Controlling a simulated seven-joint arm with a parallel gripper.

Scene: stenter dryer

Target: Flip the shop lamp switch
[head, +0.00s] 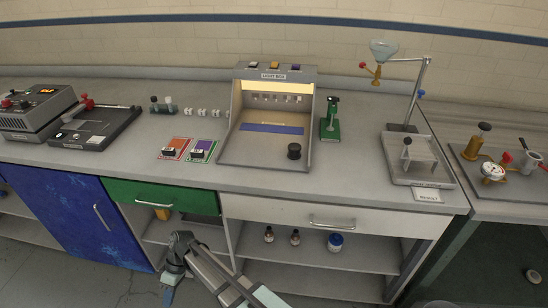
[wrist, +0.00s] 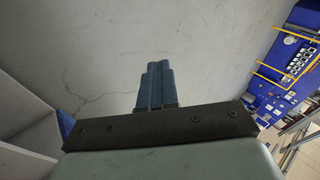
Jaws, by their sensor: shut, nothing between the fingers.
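The grey light box (head: 272,125) stands on the bench, its inside lit a warm yellow. In the head view my arm is low in front of the bench, well below and apart from the light box.
A black knob (head: 294,151) stands at the box's front right. Orange and purple cards (head: 175,147) lie to its left, a green stand (head: 330,120) to its right. A funnel stand (head: 410,95) is farther right. The green drawer (head: 160,195) and white drawer (head: 330,218) have protruding handles.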

